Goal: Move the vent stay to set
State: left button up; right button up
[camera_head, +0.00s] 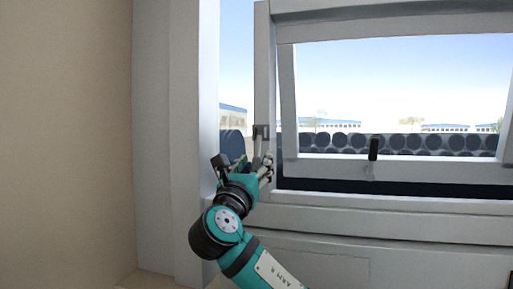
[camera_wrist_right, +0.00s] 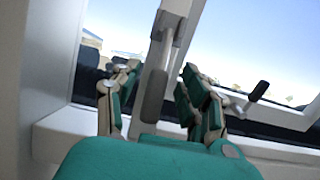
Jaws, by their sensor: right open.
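The likely vent stay (camera_head: 258,146) is a small grey lever hanging from a bracket on the left upright of the window frame. In the right wrist view it is a grey bar with a darker, rounded lower end (camera_wrist_right: 154,96). My right gripper (camera_head: 265,168) is at the lever's lower end. In the wrist view the gripper (camera_wrist_right: 160,74) is open, with fingers on both sides of the lever and visible gaps. Its teal palm lies below the lever's end. My left gripper is not in view.
A tilted window sash (camera_head: 440,169) with a black handle (camera_head: 373,149) is to the right; the handle also shows in the wrist view (camera_wrist_right: 259,91). A wide grey frame post (camera_head: 186,120) and a beige wall (camera_head: 70,140) are on the left. A sill (camera_head: 370,213) runs below.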

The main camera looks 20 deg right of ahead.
jog(key=shift+p+x, duration=0.3)
jog(key=shift+x, duration=0.7)
grip_shut()
